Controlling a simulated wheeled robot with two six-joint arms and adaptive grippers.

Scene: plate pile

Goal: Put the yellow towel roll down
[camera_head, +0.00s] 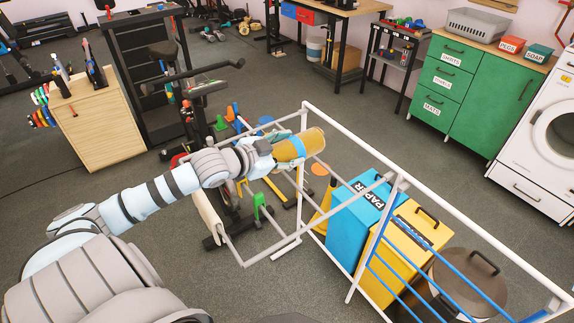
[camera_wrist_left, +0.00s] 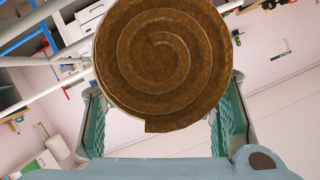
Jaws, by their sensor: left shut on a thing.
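The yellow towel roll (camera_head: 309,142) is a tan-yellow cylinder with a blue band. It is held in the air above the white rail frame in the head view. My left gripper (camera_head: 272,150) is shut on the roll. In the left wrist view the roll's end (camera_wrist_left: 160,55) shows as a large brown spiral between the two teal finger pads of my left gripper (camera_wrist_left: 160,118). The far end of the roll is hidden in that view. My right gripper is not in view.
A white rail frame (camera_head: 345,133) stands under and right of the roll. Behind its rails are a blue paper bin (camera_head: 343,221), a yellow bin (camera_head: 405,257) and a brown lidded bin (camera_head: 468,278). A green cabinet (camera_head: 478,105) stands far right. Grey floor lies open between.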

